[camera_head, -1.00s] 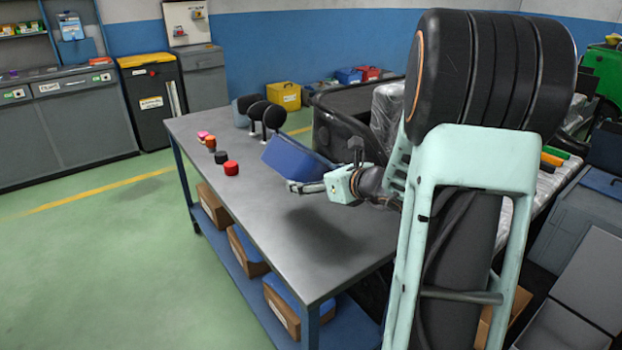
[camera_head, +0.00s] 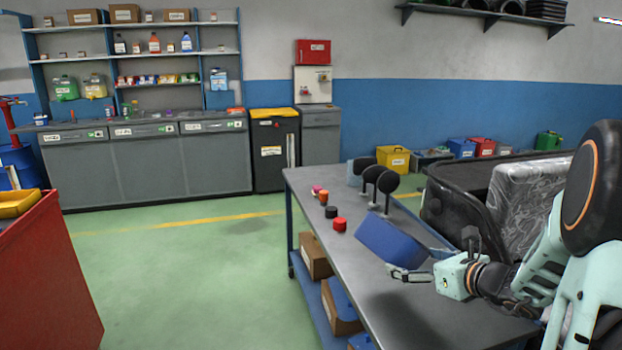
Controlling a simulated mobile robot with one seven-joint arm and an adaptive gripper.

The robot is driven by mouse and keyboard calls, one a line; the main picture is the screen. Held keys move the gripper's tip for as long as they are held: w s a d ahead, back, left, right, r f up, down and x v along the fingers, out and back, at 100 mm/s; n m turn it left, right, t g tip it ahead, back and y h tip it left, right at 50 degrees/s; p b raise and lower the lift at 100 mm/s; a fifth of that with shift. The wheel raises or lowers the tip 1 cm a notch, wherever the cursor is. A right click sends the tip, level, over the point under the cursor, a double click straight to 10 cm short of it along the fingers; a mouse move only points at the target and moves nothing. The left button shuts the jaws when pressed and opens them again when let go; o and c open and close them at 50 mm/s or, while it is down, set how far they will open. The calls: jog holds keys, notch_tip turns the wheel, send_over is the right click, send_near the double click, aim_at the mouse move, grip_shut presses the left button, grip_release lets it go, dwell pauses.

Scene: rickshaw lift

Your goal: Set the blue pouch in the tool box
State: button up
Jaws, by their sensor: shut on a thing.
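The blue pouch (camera_head: 388,241) is a blue, box-like shape, tilted above the grey workbench. My gripper (camera_head: 422,264) is at its lower right side, shut on it. A shadow lies on the bench top below, so the pouch appears lifted. Part of its right end is hidden by the fingers. I cannot tell for sure which thing is the tool box; a blue box (camera_head: 461,147) and a red box (camera_head: 484,147) stand on the floor by the far wall.
The grey workbench (camera_head: 350,262) holds small red, black and orange pieces and black round-headed stands (camera_head: 386,184). A red cabinet (camera_head: 45,285) stands at left. Green floor between is clear.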

jog(key=s+a+f+n+g+y, duration=0.2)
jog(key=s+a+f+n+y, duration=0.1)
jog(key=s+a, duration=0.25)
jog(key=s+a+f+n+g+y, duration=0.2)
jog(key=s+a+n+y, duration=0.15)
jog(key=a, duration=0.35)
notch_tip(320, 180, up, 13)
jog(key=p, duration=1.9)
jog(key=shift+f, duration=0.15)
jog(key=shift+s+a+h, duration=0.1)
jog(key=shift+h, duration=0.15)
notch_tip(320, 180, down, 6)
jog(key=s, duration=0.1)
jog(key=shift+s+a, duration=0.15)
jog(key=shift+s, duration=0.05)
